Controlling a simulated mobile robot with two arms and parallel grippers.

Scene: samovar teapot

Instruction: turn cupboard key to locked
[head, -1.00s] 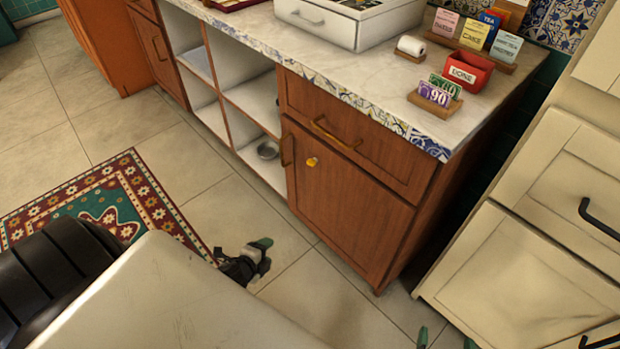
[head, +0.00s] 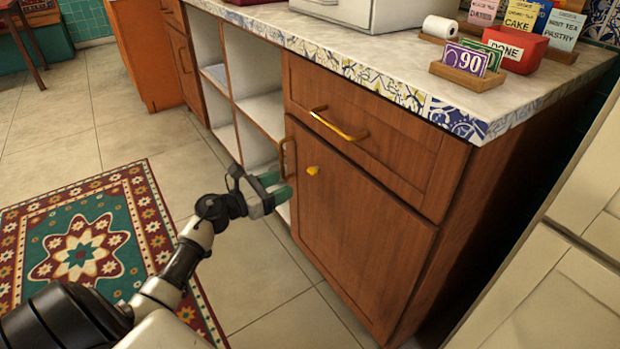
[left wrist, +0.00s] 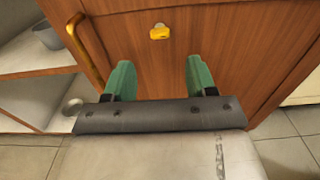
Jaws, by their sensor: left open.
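The yellow key (head: 313,170) sits on the upper part of the wooden cupboard door (head: 350,235), to the right of the door's brass handle (head: 284,158). In the left wrist view the key (left wrist: 159,32) lies beyond and between my fingertips, its bow looking roughly level. My left gripper (head: 276,187) is open and empty in front of the door, a little left of and below the key. In the left wrist view its two green fingers (left wrist: 160,75) are spread and apart from the key. The door looks shut. My right gripper is out of view.
A drawer with a brass handle (head: 338,126) is above the door, under the tiled counter edge (head: 380,87). Open shelves (head: 255,88) stand left of the door. A pale cabinet (head: 540,285) is at right. The floor in front is clear, with a rug (head: 85,250) at left.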

